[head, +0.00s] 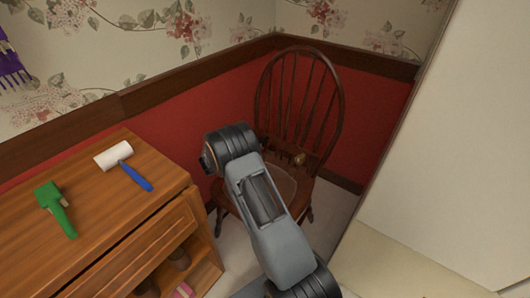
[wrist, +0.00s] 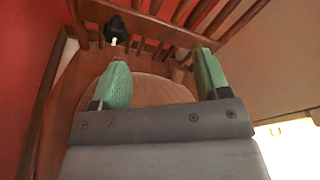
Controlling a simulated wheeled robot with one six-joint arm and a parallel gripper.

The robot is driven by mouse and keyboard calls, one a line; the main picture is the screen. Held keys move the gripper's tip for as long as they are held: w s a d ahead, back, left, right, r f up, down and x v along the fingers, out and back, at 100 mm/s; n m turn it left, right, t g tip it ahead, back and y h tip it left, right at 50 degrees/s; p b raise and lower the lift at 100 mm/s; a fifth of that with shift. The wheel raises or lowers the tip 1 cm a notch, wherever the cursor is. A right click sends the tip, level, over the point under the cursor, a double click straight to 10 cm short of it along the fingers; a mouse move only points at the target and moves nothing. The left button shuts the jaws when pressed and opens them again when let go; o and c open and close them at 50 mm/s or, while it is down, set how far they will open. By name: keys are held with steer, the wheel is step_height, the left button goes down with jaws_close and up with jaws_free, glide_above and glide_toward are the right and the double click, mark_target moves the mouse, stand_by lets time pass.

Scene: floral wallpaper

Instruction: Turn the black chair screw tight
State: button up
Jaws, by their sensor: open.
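A brown wooden spindle-back chair (head: 268,182) stands in the corner, and its seat and spindles also show in the wrist view (wrist: 160,88). The black chair screw (wrist: 115,28), a black head with a pale shank below it, shows at the upper left of the wrist view by the base of the chair back. My gripper (wrist: 163,72) is open and empty, its two green fingers over the seat. The screw is beyond the left fingertip, apart from it and not between the fingers. In the head view my arm hides the gripper and part of the seat.
Red wainscot walls (head: 190,130) close in behind the chair. A large pale panel (head: 455,150) stands to the right.

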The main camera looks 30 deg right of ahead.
mark_target(265, 142)
steer(key=w+f+n+t, duration=0.1)
steer(key=f, duration=0.2)
steer(key=w+f+n+t+b, duration=0.1)
steer(key=f+n, duration=0.1)
steer(key=f, duration=0.1)
steer(key=w+f+n+h+b, duration=0.1)
steer(key=f+n, duration=0.1)
steer(key=shift+w+d+f+t, duration=0.15)
steer(key=shift+f+t, duration=0.25)
steer(key=shift+w+d+f+n+b, duration=0.15)
steer(key=shift+d+f+n+b, duration=0.05)
steer(key=shift+n+b, duration=0.1)
steer(key=b+x, duration=0.3)
steer(key=x, duration=0.9)
steer(key=shift+w+a, duration=0.1)
steer(key=shift+w+d, duration=0.25)
steer(key=shift+d, duration=0.4)
steer(key=shift+c, duration=0.5)
steer(key=c, duration=0.7)
steer(key=shift+d, duration=0.1)
steer(key=shift+c, duration=0.6)
steer(key=shift+b, duration=0.3)
